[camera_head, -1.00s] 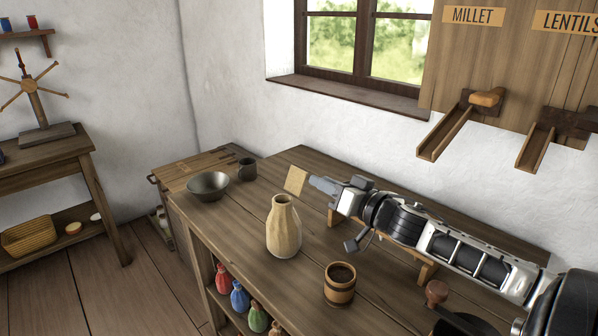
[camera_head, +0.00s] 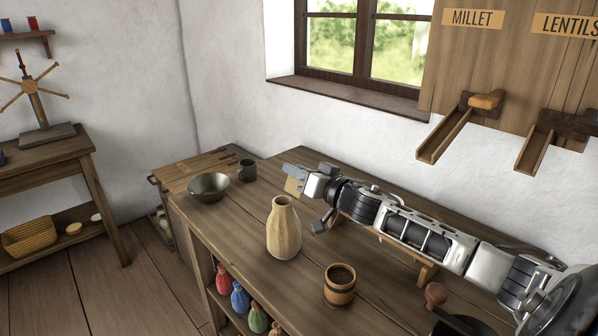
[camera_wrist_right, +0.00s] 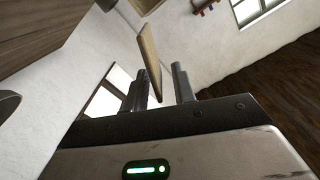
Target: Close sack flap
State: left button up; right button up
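A small flat tan panel (camera_head: 292,186), which may be the sack flap, stands tilted behind the bench's far side in the head view, partly hidden by my right gripper (camera_head: 296,171). In the right wrist view, the tan panel (camera_wrist_right: 149,62) rises between the two fingers of my right gripper (camera_wrist_right: 160,80), closer to the left finger. The fingers are apart, with a gap beside the panel. I cannot tell whether the left finger touches it. No sack body clearly shows under the panel. My left gripper is out of view.
A tan bottle-shaped vessel (camera_head: 284,230) and a wooden mug (camera_head: 340,286) stand on the bench (camera_head: 240,228) in front of my right arm. A grey bowl (camera_head: 208,187) and dark cup (camera_head: 247,169) are at left. Coloured pouches (camera_head: 240,296) sit on the shelf below.

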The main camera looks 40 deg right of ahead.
grip_shut()
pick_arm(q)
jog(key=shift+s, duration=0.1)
pick_arm(e)
jog(key=shift+a, duration=0.1)
